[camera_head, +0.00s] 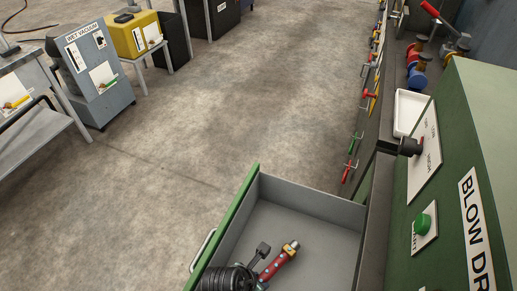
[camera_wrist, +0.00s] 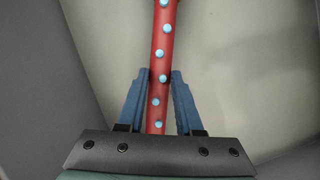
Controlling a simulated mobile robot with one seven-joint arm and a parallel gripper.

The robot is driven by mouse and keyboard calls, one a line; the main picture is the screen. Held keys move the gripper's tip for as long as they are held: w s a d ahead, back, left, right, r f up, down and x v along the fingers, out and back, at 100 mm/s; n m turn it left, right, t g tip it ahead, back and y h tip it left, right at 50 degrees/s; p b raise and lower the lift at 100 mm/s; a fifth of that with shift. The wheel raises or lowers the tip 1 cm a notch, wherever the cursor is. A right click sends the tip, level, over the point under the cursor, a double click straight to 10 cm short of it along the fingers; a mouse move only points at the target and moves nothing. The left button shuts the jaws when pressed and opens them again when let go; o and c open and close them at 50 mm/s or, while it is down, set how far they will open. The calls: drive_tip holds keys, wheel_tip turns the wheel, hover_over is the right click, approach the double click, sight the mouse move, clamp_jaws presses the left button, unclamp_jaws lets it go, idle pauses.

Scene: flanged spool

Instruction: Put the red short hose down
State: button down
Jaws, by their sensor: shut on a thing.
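The red short hose (camera_head: 274,266) shows in the head view inside or just above the open drawer (camera_head: 310,200), with a pale metal-and-yellow fitting at its upper end. In the wrist view the red hose (camera_wrist: 161,45) has a row of light blue dots and runs up between the blue fingers. My gripper (camera_wrist: 159,82) is shut on the hose, one finger on each side. The hose's lower end is hidden by the gripper body. I cannot tell whether the hose touches the drawer floor.
The drawer has grey walls and a green front; its visible floor is bare beside the hose. The green blow dryer cabinet (camera_head: 455,120) stands at the right. A white tray (camera_head: 411,108) lies behind the drawer. The wet vacuum (camera_head: 95,80) stands far left across open floor.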

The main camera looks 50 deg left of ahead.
drive_tip(key=shift+f, duration=0.75)
drive_tip(key=c, duration=0.6)
unclamp_jaws()
drive_tip(key=shift+f, duration=0.1)
drive_tip(key=p+v, duration=0.2)
drive_tip(key=v, duration=1)
drive_tip(key=shift+p, duration=0.4)
